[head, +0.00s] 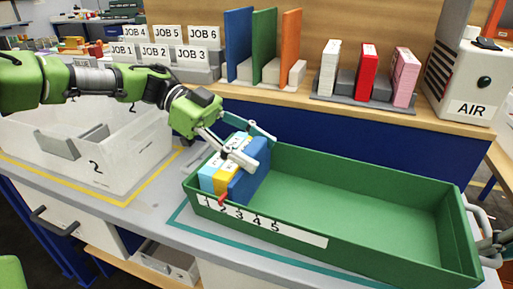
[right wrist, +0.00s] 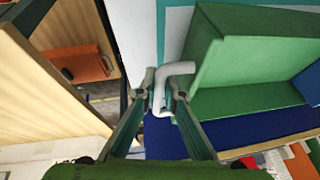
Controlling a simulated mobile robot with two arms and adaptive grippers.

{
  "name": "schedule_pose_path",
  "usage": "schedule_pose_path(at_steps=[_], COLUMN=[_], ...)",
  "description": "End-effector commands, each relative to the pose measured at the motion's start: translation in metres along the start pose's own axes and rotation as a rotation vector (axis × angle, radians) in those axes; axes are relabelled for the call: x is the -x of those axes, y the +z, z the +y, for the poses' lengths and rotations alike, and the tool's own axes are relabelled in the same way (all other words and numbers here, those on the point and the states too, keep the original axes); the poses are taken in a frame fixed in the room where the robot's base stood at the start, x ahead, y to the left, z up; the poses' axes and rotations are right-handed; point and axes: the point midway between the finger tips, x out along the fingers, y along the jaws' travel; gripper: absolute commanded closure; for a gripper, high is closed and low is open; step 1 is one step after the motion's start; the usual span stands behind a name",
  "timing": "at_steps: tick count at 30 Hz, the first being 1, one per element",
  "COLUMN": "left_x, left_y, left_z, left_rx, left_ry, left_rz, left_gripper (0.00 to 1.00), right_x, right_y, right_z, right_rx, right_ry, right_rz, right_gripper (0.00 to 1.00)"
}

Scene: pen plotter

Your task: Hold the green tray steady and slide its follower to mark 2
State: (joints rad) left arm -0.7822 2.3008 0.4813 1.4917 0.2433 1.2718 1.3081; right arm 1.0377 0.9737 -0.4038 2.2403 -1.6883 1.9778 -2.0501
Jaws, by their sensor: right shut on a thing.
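The green tray (head: 345,182) stands on the bench with a numbered white strip on its front wall. The blue follower (head: 250,178) stands upright near the tray's left end, against light-blue, white and yellow blocks (head: 222,174). A red pointer (head: 223,198) sits just above mark 2; its exact alignment is hard to tell. My left gripper (head: 257,147) is at the follower's top, fingers spread apart; contact is unclear. My right gripper (head: 485,240) is at the tray's right end, partly cut off. In the right wrist view it is shut on the pale tray handle (right wrist: 160,88).
A white bin (head: 125,160) marked 2 stands left of the tray. Behind are upright coloured boards (head: 264,45), a rack of red, white and pink packs (head: 367,72) and the AIR unit (head: 465,80). The tray's middle and right are empty.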

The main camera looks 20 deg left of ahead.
Motion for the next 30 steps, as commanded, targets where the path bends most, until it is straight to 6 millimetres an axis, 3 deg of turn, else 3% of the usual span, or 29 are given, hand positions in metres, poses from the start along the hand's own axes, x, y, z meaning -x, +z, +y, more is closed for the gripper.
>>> schedule_pose_path(at_steps=[14,30], left_x=[0.002,0.036], left_y=[-0.005,-0.086], left_z=[-0.001,-0.001], left_rx=[-0.002,-0.001], left_ry=[-0.001,-0.002], left_rz=[0.000,0.000], left_gripper=[0.31,0.31], right_x=[0.000,0.000], right_y=[0.000,0.000], right_z=[0.001,0.000], right_rx=[-0.002,-0.001], right_ry=[0.002,0.001], right_rz=[0.001,0.001], right_gripper=[1.00,1.00])
